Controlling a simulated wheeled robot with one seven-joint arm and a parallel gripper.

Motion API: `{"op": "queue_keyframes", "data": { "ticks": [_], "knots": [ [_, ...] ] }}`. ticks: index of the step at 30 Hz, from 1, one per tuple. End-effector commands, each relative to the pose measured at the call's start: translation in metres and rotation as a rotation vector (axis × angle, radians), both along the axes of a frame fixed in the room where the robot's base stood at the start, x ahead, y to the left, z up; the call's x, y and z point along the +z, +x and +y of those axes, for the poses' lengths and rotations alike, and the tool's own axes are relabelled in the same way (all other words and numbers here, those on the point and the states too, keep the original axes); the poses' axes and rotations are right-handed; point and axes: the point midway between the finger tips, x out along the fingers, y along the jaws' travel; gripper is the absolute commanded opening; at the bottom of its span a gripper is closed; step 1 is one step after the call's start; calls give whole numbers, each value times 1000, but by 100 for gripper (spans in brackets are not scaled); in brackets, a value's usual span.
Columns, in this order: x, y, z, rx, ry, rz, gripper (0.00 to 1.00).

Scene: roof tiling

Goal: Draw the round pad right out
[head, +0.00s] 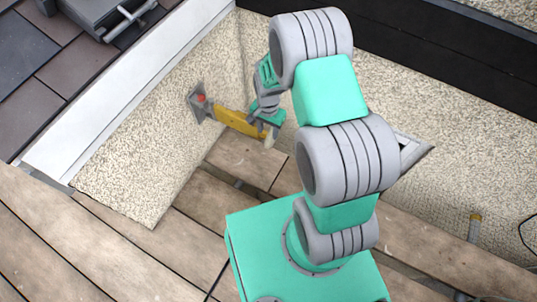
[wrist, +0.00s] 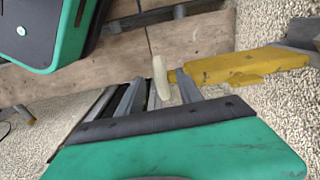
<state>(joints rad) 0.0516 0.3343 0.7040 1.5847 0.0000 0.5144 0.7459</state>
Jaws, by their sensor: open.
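A cream round pad (head: 269,138) is at the free end of a yellow bar (head: 238,122) that sticks out from a grey wall bracket (head: 198,103) with a red spot. In the wrist view the pad (wrist: 160,78) is seen nearly edge-on, next to the end of the yellow bar (wrist: 240,66). My gripper (head: 266,121) is at the pad end of the bar. In the wrist view my gripper (wrist: 155,88) is open, with the pad between its grey fingers or just beyond them. I cannot tell whether a finger touches it.
Rough pebbled walls (head: 155,140) stand to the left and behind, with a white edge board (head: 125,90) on the left one. Wooden planks (head: 180,215) form the floor. Dark roof tiles (head: 60,75) lie at upper left. A grey triangular piece (head: 413,150) is right of my arm.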

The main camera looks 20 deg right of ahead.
Motion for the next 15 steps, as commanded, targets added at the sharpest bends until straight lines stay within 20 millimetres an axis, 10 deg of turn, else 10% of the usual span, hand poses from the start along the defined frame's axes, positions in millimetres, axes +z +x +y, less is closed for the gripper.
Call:
{"op": "queue_keyframes", "data": {
  "ticks": [15],
  "knots": [
    [-86,-1,-1,-24,-1,5,43]
  ]
}}
